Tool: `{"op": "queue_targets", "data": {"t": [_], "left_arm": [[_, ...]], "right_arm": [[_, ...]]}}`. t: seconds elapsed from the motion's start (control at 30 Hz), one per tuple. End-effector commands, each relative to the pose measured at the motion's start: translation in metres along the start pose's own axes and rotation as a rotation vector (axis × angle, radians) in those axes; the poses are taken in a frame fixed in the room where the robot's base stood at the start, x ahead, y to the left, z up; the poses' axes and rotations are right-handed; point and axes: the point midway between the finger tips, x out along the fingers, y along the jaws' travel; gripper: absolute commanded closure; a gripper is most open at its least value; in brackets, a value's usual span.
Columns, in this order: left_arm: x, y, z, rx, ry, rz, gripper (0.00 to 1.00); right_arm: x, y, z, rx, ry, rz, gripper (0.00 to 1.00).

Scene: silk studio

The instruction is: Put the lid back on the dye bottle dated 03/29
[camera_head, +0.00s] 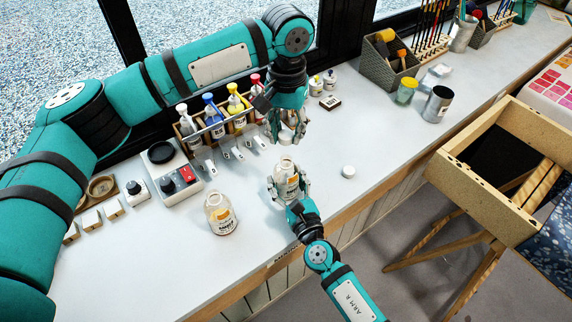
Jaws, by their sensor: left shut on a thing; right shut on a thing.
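My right gripper (287,190) is shut on a small clear dye bottle with a label (292,184), upright by the table's front edge. My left gripper (287,132) is above it, shut on a small white thing that looks like a lid (285,139), mostly hidden by the fingers. A gap shows between this lid and the bottle top. A second labelled bottle (221,215) stands on the table to the left, its mouth apparently open. A loose white lid (348,171) lies on the table to the right. The dates on the labels are too small to read.
A wooden rack (187,127) of colored bottles stands behind the grippers. A grey device with a dark round plate (172,170) is at the left. A yellow-topped jar (406,91) and a dark can (437,104) stand at the right. The table's front right is mostly clear.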

Motion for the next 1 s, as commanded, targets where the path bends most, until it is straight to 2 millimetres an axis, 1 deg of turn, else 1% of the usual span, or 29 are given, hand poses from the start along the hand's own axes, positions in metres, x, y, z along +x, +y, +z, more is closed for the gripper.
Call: {"op": "queue_targets", "data": {"t": [0.03,0.1,0.2,0.27,0.8,1.0], "left_arm": [[0.01,0.0,0.002,0.0,-0.006,0.001,0.78],[0.02,0.0,0.002,0.001,-0.004,0.001,0.78],[0.033,0.001,0.001,0.001,-0.002,0.001,0.78],[0.038,0.001,0.002,0.001,-0.002,0.002,0.78],[0.04,0.001,0.001,0.0,-0.001,0.001,0.78],[0.049,0.001,0.001,0.0,-0.002,0.001,0.78]], "right_arm": [[0.0,0.0,0.0,0.0,0.0,0.0,1.0],[0.0,0.0,0.0,0.0,0.0,0.0,1.0],[0.0,0.0,0.0,0.0,0.0,0.0,1.0],[0.0,0.0,0.0,0.0,0.0,0.0,1.0],[0.0,0.0,0.0,0.0,0.0,0.0,1.0],[0.0,0.0,0.0,0.0,0.0,0.0,1.0]]}}
